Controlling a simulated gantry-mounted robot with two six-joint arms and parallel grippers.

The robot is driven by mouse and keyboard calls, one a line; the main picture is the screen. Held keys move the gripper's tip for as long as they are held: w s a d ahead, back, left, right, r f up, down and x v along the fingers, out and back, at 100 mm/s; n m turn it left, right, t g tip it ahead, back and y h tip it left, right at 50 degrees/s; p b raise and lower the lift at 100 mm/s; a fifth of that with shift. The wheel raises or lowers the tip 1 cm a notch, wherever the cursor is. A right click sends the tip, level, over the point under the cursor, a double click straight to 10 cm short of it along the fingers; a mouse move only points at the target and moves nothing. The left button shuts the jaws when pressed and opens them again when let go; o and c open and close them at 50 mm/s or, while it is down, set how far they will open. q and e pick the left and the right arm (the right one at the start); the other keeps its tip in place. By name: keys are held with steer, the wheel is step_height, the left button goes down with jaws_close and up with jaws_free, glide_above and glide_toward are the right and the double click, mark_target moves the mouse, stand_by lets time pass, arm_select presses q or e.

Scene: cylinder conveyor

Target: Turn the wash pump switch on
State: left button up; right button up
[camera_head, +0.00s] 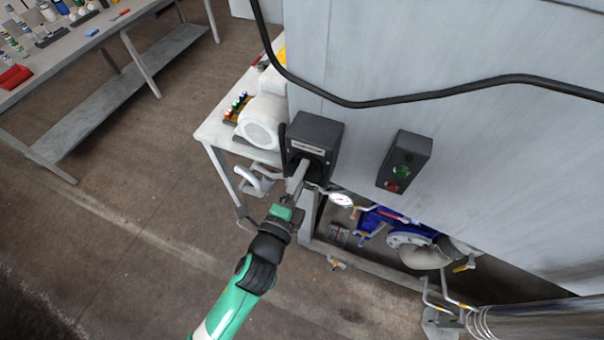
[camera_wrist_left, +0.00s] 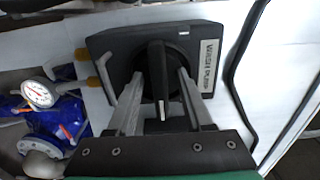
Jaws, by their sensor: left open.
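My left gripper (camera_head: 300,172) is at the front of the box, hiding the knob in the head view. In the left wrist view my gripper (camera_wrist_left: 159,77) is open, with one finger on each side of the knob bar; I cannot tell whether they touch it. My right gripper is not in view.
A second box (camera_head: 404,160) with green and red buttons is to the right. A black cable (camera_head: 440,93) crosses the cabinet above. Below are a gauge (camera_head: 341,199), a blue pump (camera_head: 385,219) and pipes. A table (camera_head: 215,128) stands behind.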

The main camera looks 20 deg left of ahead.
arm_select(q)
jaws_close()
steer(key=shift+n, duration=0.3)
stand_by(0.3)
steer(key=n+b, duration=0.1)
steer(key=n, duration=0.3)
steer(key=shift+b, duration=0.3)
steer(key=n+b, duration=0.1)
steer(key=n, duration=0.3)
steer(key=shift+f+n+b, duration=0.1)
steer(key=shift+n+b, duration=0.2)
steer(key=shift+n, duration=0.1)
steer(key=n+b, duration=0.1)
steer(key=n, duration=0.3)
steer(key=shift+n+b, duration=0.3)
steer(key=shift+b, duration=0.05)
steer(key=shift+n+b, duration=0.65)
steer(key=shift+n, duration=1.25)
